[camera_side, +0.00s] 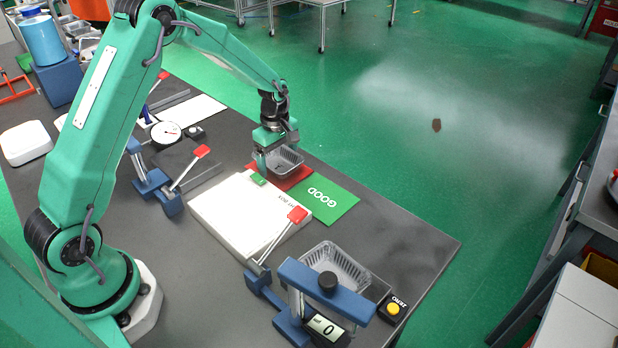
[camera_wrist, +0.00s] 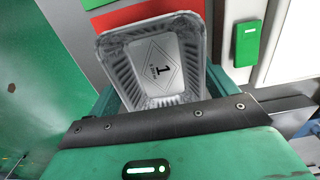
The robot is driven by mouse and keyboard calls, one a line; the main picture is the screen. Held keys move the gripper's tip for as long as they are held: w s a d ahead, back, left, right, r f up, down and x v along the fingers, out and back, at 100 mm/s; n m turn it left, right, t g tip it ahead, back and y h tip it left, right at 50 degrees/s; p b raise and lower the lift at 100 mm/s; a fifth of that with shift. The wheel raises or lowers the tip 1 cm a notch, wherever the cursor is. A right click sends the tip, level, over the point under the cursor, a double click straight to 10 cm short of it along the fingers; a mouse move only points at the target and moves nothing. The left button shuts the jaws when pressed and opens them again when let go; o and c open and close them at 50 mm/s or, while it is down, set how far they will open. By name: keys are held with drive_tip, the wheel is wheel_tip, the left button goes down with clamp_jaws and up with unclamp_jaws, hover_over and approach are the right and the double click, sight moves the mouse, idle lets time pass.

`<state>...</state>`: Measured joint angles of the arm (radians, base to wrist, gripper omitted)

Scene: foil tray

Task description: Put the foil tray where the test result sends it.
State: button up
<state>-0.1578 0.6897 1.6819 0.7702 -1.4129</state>
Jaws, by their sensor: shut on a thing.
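My gripper (camera_side: 268,160) is shut on a foil tray (camera_side: 287,162) by its near side, at the far edge of the table. In the wrist view the same foil tray (camera_wrist: 190,32) shows a diamond label with a "1" at its bottom. The tray is over the red card (camera_side: 296,181); I cannot tell whether it touches it. The red card also shows in the wrist view (camera_wrist: 142,13). The green "GOOD" card (camera_side: 335,206) lies empty to the right.
The white light box (camera_side: 220,208) with a green switch (camera_side: 258,180) lies left of the cards. Red-handled clamps (camera_side: 297,215) stand up near it. A dial gauge (camera_side: 166,132) is at the back left. A yellow "ZERO" button (camera_side: 393,309) is at the front right.

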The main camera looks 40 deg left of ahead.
sight(279, 166)
drive_tip(key=shift+f, duration=0.25)
idle(0.3)
drive_tip(key=o, duration=0.9)
drive_tip(key=shift+r, duration=0.1)
drive_tip(key=shift+r, duration=3.8)
drive_tip(key=shift+r, duration=0.1)
